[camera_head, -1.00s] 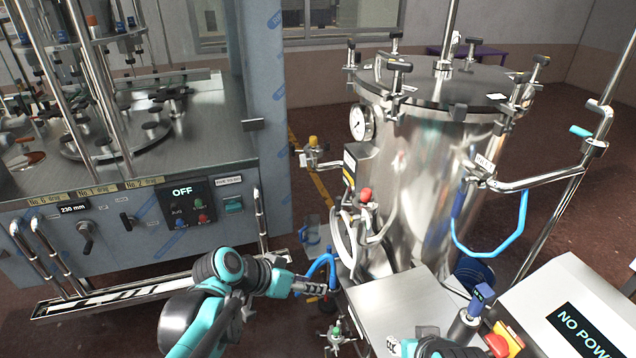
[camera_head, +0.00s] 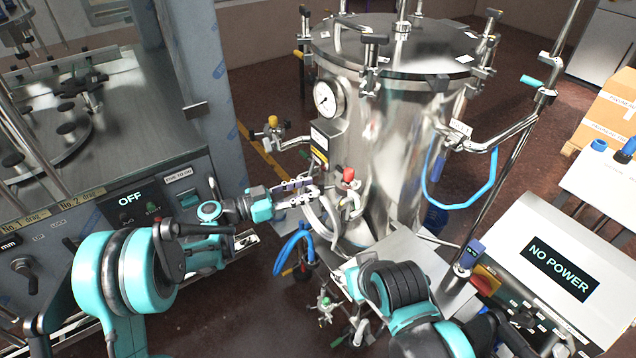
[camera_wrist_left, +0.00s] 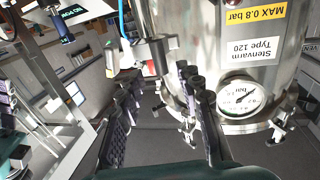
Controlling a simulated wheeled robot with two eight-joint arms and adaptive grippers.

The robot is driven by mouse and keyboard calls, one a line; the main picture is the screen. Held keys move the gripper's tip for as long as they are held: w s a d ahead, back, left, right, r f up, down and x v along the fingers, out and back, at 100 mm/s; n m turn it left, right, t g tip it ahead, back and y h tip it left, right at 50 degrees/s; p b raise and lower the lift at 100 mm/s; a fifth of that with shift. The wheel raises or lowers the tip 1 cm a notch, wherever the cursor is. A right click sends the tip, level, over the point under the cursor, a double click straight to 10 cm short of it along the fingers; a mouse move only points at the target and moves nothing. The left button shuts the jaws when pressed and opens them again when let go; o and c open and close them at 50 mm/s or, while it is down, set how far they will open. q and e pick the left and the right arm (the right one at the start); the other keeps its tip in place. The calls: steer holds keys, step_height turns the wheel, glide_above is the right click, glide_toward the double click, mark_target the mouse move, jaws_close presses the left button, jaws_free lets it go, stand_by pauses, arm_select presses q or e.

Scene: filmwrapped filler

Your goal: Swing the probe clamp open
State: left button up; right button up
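No part is legibly marked as the probe clamp. The likeliest candidate is a steel bracket arm (camera_head: 497,137) with a small tag, joined to an upright pole by a teal-handled clamp (camera_head: 537,86), right of the steel vessel (camera_head: 385,140). I cannot tell whether this clamp is open or shut. My left gripper (camera_head: 303,191) is at the vessel's lower left, near pale hoses and a red knob (camera_head: 347,174), well away from that bracket. In the left wrist view its fingers (camera_wrist_left: 160,95) are apart, with nothing visibly held between them. My right arm is at the bottom; its gripper is hidden.
A pressure gauge (camera_head: 328,98) is on the vessel and also shows in the left wrist view (camera_wrist_left: 240,98). A blue hose loop (camera_head: 462,204) hangs at right. A NO POWER panel (camera_head: 560,268) stands lower right, a machine (camera_head: 130,110) at left. Floor shows between machine and vessel.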

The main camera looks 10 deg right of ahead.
mark_target(321, 187)
arm_select(q)
steer(key=shift+w+d, duration=0.25)
steer(key=shift+d, duration=0.9)
steer(key=shift+w+d, duration=0.2)
steer(key=shift+d, duration=0.95)
jaws_close()
